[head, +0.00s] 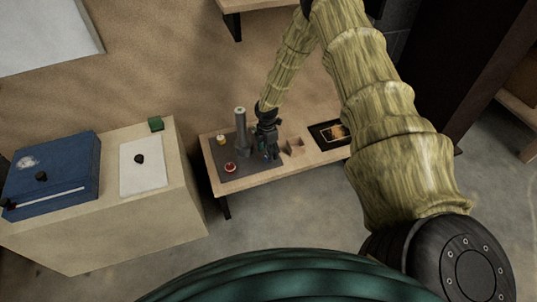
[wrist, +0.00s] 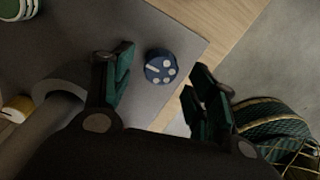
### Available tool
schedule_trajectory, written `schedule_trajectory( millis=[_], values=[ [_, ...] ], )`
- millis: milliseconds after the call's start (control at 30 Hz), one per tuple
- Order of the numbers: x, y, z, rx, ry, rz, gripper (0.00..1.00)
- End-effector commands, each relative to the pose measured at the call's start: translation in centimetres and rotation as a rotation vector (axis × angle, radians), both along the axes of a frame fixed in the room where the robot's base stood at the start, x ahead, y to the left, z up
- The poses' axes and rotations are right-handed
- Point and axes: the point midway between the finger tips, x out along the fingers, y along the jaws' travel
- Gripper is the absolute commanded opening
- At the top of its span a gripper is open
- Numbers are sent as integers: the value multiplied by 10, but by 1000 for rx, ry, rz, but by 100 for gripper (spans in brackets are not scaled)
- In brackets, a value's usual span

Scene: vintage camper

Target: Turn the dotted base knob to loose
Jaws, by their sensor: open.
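A round blue knob (wrist: 161,67) with a white bar and several white dots sits on a grey mat (wrist: 190,30), near the mat's edge, in the wrist view. My gripper (wrist: 159,76) is open, with one finger left of the knob and the other to its lower right. The knob shows between the fingers, with gaps on both sides; I cannot tell how far above it they are. In the head view my gripper (head: 268,150) is over the right part of the mat and hides most of the knob area.
A grey post (head: 241,130) stands close left of my gripper. A red knob (head: 230,167) and a yellow-topped knob (head: 221,140) are also on the mat. A small wooden box (head: 295,147) and a black framed panel (head: 328,134) lie right on the low table (head: 258,180).

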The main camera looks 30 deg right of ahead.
Motion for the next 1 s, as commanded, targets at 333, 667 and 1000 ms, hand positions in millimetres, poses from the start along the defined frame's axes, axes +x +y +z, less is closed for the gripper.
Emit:
schedule_trajectory(
  millis=[333,667,1000],
  values=[
    [3,-1,54,0,-1,-1,58],
    [4,-2,88,0,0,-1,58],
    [4,-2,93,-1,1,-1,58]
  ],
)
